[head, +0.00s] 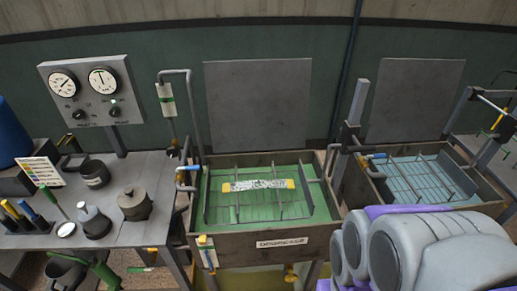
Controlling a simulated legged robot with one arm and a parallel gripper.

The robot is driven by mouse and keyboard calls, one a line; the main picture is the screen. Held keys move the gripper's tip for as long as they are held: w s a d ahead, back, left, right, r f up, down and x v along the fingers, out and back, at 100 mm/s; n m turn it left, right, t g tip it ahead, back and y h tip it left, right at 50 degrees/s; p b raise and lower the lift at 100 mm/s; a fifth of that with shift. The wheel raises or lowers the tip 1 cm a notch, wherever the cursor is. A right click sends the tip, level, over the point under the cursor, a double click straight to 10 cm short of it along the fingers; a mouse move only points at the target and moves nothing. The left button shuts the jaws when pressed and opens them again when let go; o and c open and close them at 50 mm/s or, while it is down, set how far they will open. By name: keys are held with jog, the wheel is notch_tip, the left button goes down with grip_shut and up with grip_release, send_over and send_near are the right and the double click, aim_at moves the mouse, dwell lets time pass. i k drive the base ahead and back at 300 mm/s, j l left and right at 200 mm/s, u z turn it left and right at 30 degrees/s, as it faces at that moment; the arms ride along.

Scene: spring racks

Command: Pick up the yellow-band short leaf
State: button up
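A short flat strip (258,184) with yellow ends and a speckled white middle lies level on the wire rack in the green-liquid tank (262,239). It looks like the yellow-band short leaf. Thin rack bars stand around and across it. Grey and purple links of my own arm fill the lower right of the head view. My gripper does not show, and nothing is seen touching the strip.
A second tank (470,204) with blue liquid and a rack stands to the right, partly behind my arm. At left, a bench (135,164) holds pots, a lidded pot (134,204) and handled tools. A grey pipe (190,110) rises at the green tank's left edge.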

aim_at(264, 183)
jog(key=i+j+u, duration=0.2)
jog(key=i+j, duration=0.6)
jog(key=j, duration=0.1)
